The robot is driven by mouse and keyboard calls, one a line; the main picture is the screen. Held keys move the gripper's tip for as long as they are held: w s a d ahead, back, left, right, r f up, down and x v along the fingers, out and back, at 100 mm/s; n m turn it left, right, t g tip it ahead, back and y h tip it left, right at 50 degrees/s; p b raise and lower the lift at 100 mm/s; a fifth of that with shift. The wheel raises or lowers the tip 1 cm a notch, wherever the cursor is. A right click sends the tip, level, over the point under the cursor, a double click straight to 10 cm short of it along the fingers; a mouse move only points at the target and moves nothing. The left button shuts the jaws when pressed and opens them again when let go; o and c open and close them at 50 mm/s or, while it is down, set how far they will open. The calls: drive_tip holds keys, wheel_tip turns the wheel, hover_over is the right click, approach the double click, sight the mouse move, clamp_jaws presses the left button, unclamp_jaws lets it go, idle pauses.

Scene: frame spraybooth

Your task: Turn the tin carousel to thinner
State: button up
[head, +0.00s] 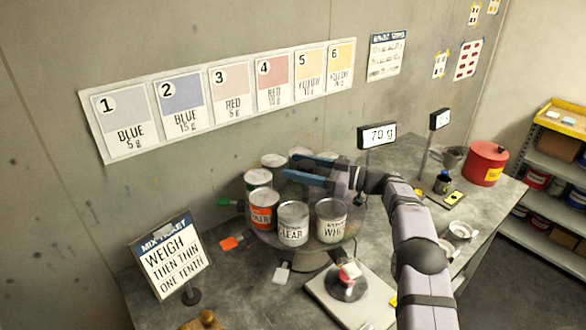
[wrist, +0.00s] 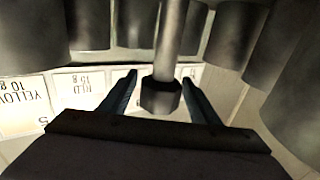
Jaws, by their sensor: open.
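The tin carousel (head: 312,247) stands on the bench with several tins around its rim. In front are a tin with an orange label (head: 263,210) ending in "KER", a tin reading CLEAR (head: 293,224) and a tin reading WHITE, partly cut off (head: 331,222). I cannot make out a thinner label; the far tins are partly hidden by my gripper. My gripper (head: 291,167) is open above the carousel's middle, its blue fingers pointing left. In the wrist view, a grey post (wrist: 168,50) with a dark faceted end (wrist: 161,97) shows between the open fingers; contact is not visible.
A scale (head: 322,295) with a red and white item on its round plate stands in front. A mix ticket sign (head: 173,255) stands left. A red can (head: 485,163) is at right.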

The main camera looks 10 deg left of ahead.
drive_tip(key=b+v, duration=0.2)
drive_tip(key=v, duration=0.3)
drive_tip(key=shift+s+d, duration=0.1)
drive_tip(key=shift+d, duration=0.15)
